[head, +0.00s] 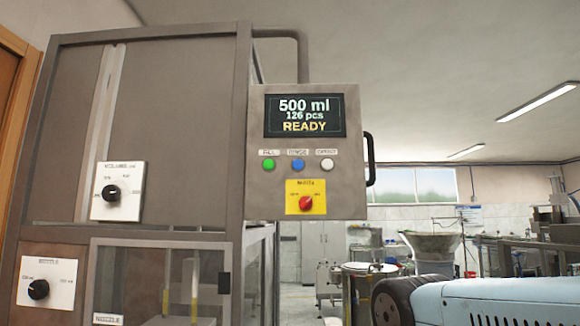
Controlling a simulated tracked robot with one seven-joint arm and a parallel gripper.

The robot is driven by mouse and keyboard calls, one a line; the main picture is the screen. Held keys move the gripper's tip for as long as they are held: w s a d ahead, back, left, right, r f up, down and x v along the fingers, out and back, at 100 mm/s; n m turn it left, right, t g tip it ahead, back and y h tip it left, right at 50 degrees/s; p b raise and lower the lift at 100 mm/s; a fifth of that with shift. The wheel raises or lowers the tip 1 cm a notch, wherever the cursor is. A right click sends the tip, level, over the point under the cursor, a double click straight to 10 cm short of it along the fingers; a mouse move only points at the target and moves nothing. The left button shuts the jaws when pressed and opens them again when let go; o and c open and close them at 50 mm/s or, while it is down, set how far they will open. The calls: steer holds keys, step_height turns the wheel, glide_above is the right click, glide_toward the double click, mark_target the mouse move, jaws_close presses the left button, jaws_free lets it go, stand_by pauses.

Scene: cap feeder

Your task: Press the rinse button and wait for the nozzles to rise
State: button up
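The control panel (256,180) hangs from a bent pipe at the machine's right side. Its screen (304,115) reads "500 ml", "126 pcs" and "READY". Below it are a green button (268,165), a blue button (298,165) and a white button (328,164). The label above the blue one looks like "RINSE", though it is small. A red rotary switch (306,202) sits on a yellow plate under the buttons. The nozzles cannot be made out; the windowed lower section (150,275) shows only vague upright parts. My gripper is not in view.
A volume dial (111,194) and a second dial (38,290) are on the machine's left front. A black handle (370,160) sticks out from the panel's right edge. A steel drum (370,290) and a hopper (432,248) stand behind at right.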

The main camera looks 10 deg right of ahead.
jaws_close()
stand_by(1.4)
